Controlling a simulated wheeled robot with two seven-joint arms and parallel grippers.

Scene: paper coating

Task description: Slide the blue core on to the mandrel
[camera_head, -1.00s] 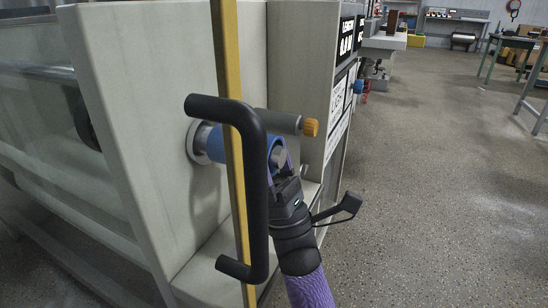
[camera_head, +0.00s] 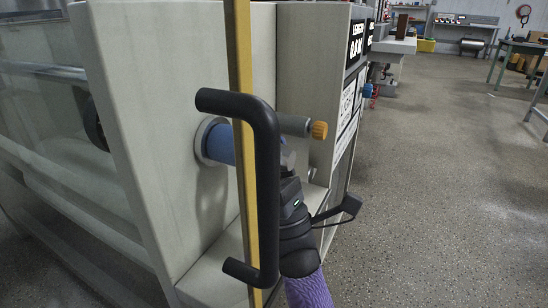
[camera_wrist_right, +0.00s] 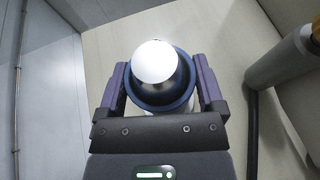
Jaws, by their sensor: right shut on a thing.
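The blue core (camera_head: 220,144) is around the mandrel beside the pale machine wall. In the right wrist view the core shows as a dark blue ring (camera_wrist_right: 181,92) around the mandrel's bright round end (camera_wrist_right: 153,62). My right gripper (camera_head: 287,160) has its purple fingers on either side of the core and is shut on it; it also shows in the wrist view (camera_wrist_right: 159,66). A black handle and a yellow edge hide the core's middle in the head view. Whether the core touches the round flange (camera_head: 202,142) at the wall is unclear. My left gripper is out of view.
The black handle (camera_head: 267,190) and yellow edge (camera_head: 242,60) stand in the foreground. A grey bar with an orange knob (camera_head: 319,130) juts out above my right gripper. A machine ledge (camera_head: 215,262) lies below. Open floor (camera_head: 430,200) lies to the right.

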